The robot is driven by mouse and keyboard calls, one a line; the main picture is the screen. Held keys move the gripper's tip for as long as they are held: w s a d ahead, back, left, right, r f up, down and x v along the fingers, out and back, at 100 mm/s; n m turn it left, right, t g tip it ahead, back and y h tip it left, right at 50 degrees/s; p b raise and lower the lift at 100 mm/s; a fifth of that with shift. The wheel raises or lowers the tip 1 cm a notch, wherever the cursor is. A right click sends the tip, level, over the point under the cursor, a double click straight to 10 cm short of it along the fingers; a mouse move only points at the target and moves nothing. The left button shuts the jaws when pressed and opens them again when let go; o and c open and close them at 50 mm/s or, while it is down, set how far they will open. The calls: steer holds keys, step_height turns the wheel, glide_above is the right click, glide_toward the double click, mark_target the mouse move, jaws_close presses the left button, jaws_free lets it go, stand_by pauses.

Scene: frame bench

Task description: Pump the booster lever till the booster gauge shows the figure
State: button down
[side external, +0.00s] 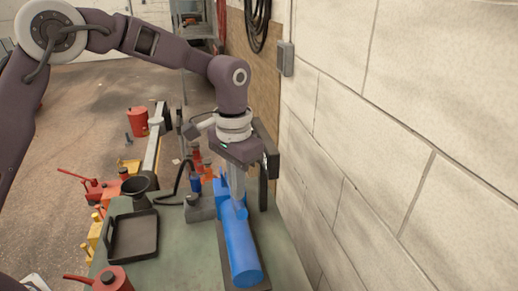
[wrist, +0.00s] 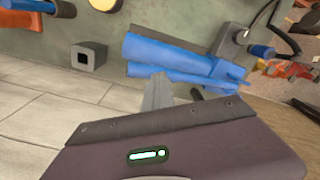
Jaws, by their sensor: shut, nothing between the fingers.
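The booster shows as a long blue cylinder (side external: 241,250) on a dark base at the right of the bench, with a smaller blue part (side external: 222,188) at its far end. In the wrist view two long blue pieces (wrist: 165,50) lie close side by side; I cannot tell which one is the lever. My gripper (side external: 238,196) points down over the blue unit, shut and empty. Its fingers (wrist: 157,95) end right by the blue pieces in the wrist view; contact is unclear. A grey box (side external: 200,209) with a black hose stands left of the blue unit. No gauge figure is readable.
A black tray (side external: 112,236) and a black funnel (side external: 135,188) stand on the green bench (side external: 183,262). Red cans and yellow and red tools line the left edge. A block wall (side external: 420,130) runs close along the right.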

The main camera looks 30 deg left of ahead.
steer(key=shift+f, duration=0.1)
step_height(320, 180, down, 7)
steer(key=shift+r, duration=0.2)
step_height(320, 180, up, 7)
steer(key=shift+f, duration=0.1)
stand_by(0.4)
stand_by(0.9)
stand_by(1.3)
steer(key=shift+d, duration=0.1)
stand_by(0.7)
